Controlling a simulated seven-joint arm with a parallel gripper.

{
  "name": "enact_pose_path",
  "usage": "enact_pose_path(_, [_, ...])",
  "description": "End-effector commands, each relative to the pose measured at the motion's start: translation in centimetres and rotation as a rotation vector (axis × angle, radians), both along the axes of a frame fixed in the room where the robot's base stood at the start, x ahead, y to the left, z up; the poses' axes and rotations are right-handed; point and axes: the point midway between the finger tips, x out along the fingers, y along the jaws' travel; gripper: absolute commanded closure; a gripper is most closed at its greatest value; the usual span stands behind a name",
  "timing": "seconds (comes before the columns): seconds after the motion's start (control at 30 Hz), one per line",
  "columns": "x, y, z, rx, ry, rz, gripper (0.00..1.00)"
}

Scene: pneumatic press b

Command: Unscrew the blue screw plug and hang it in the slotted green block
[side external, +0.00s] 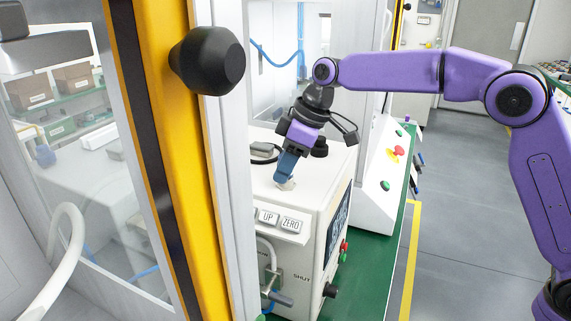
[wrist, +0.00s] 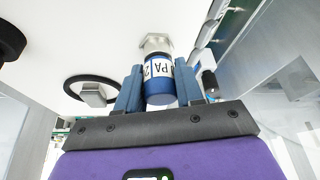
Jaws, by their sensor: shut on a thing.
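The blue screw plug (wrist: 160,92) has a white label with dark letters and sits at a silver hex fitting (wrist: 155,44) on a white surface in the wrist view. My gripper (wrist: 160,76) has its two blue fingers on either side of the plug and is shut on it. In the side external view my gripper (side external: 287,171) is tilted over the top of the white press housing, its fingertips down by a small pale fitting (side external: 287,185). The fingers mostly hide the plug there. I cannot make out the slotted green block in either view.
A black knob (side external: 320,147) and a black ring-shaped part (side external: 264,151) stand near my gripper. A yellow frame post (side external: 180,150) with a large black knob (side external: 208,61) rises at the left.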

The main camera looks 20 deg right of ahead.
Motion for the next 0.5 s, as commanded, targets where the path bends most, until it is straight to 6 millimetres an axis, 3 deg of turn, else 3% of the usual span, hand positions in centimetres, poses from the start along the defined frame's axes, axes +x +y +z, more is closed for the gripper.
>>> enact_pose_path(0.5, [-0.03,0.04,-0.05,0.001,0.003,0.126,0.81])
